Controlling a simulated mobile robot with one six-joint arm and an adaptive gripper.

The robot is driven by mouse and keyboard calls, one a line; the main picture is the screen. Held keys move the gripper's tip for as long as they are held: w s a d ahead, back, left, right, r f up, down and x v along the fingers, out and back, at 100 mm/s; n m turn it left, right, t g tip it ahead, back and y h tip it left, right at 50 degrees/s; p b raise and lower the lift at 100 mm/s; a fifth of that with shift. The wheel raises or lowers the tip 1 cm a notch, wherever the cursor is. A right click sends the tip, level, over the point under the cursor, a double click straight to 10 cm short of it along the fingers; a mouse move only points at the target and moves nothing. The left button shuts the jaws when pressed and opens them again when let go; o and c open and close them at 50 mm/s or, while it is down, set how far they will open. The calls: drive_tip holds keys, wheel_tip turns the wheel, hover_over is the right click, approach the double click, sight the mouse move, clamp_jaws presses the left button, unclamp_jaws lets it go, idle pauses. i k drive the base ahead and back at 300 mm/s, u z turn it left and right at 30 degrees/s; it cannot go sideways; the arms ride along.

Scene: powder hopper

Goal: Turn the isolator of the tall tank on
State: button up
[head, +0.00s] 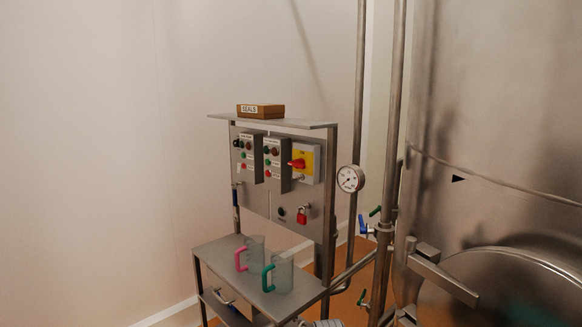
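A red rotary isolator handle (297,164) sits on a yellow plate on a grey box (309,178), at the right of the steel control panel (258,200). The handle looks roughly level, but its on and off marks are too small to read. A large steel tank (500,110) fills the right side of the head view, with a black triangle mark on its wall. I cannot tell from a label which tank the isolator serves. My gripper is not clearly seen in this view.
Two boxes of buttons (247,158) sit left of the isolator. A SEALS box (261,111) stands on the top shelf. Two clear jugs (281,275) stand on the lower shelf. A gauge (350,178) and pipes stand between panel and tank.

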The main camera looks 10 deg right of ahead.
sight(299, 162)
drive_tip(key=z, duration=0.1)
drive_tip(key=i, duration=1)
drive_tip(key=u, duration=0.1)
